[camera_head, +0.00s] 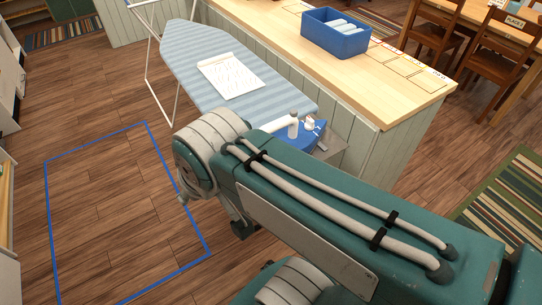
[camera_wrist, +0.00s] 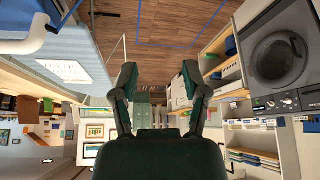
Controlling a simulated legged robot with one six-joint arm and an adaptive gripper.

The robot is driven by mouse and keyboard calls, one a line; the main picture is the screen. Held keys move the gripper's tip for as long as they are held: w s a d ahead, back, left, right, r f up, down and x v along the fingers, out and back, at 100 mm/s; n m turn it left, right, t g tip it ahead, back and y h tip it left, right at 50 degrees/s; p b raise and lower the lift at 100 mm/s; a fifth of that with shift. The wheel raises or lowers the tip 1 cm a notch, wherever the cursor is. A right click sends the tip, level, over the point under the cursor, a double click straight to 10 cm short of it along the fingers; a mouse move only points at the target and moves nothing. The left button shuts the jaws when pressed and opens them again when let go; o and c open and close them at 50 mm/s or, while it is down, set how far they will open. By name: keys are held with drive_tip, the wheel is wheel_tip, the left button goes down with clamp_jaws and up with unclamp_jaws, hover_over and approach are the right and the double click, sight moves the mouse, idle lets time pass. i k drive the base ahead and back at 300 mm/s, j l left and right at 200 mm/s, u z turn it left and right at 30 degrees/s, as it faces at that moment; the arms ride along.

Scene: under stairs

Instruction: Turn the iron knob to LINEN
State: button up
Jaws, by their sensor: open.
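A blue and white appliance (camera_head: 300,136), apparently the iron, sits at the near end of the ironing board (camera_head: 190,62), partly hidden behind my arm. A small white part (camera_head: 310,124) on it may be the knob; its labels are too small to read. A white and blue curved part also shows at the upper left edge of the wrist view (camera_wrist: 24,38); I cannot tell if it is the iron. My gripper (camera_wrist: 159,75) is open and empty in the wrist view, its fingers apart and touching nothing. In the head view its fingers are not clearly visible.
A wooden counter (camera_head: 415,97) with a blue bin (camera_head: 335,35) of rolled cloths runs behind the board. Blue tape (camera_head: 48,200) outlines clear floor at left. The wrist view, upside down, shows a front-loading machine (camera_wrist: 278,60) and shelves (camera_wrist: 222,72) at right.

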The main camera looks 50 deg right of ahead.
sight(309, 124)
drive_tip(key=i+l+z, duration=0.1)
drive_tip(key=z, duration=1.4)
drive_tip(key=i+l, duration=0.05)
